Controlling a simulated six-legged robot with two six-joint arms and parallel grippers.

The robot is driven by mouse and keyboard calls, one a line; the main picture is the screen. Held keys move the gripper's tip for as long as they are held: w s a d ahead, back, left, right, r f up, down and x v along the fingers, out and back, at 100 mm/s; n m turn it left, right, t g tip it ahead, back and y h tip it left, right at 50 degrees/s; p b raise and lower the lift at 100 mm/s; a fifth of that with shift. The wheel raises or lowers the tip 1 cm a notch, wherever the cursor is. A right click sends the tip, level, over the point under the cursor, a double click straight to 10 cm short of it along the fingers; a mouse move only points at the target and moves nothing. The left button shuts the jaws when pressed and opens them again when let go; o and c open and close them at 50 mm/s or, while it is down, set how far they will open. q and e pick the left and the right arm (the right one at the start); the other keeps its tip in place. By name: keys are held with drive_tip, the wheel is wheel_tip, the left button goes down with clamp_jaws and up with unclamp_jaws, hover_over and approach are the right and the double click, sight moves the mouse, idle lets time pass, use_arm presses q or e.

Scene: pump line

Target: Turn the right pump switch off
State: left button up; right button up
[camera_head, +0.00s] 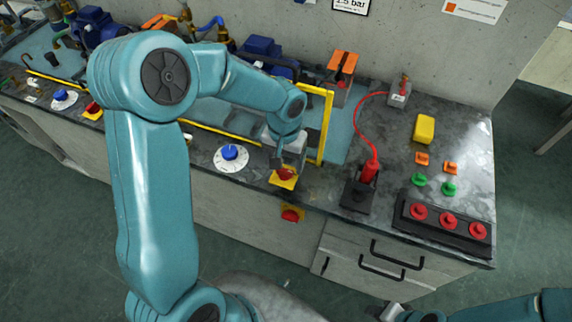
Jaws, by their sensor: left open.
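The right pump switch (284,179), a red knob on a yellow plate, sits near the front edge of the bench. My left gripper (289,161) is open and points down right over it; its fingers hide part of the knob. I cannot tell whether the fingers touch the knob or which way the knob is turned. Another red-and-yellow switch (93,111) sits farther left on the bench. My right gripper (392,311) shows only partly at the bottom edge, away from the bench; its jaws are unclear.
A blue knob on a white dial (231,157) is left of the switch. A yellow frame (327,125) stands just behind it. A red-and-yellow button (291,214) is on the bench front below. A red tool in a black holder (368,174) and a red-knobbed block (445,222) are right.

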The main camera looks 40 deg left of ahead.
sight(285, 170)
use_arm(q)
wheel_tip(285, 170, down, 3)
drive_tip(key=shift+r, duration=0.1)
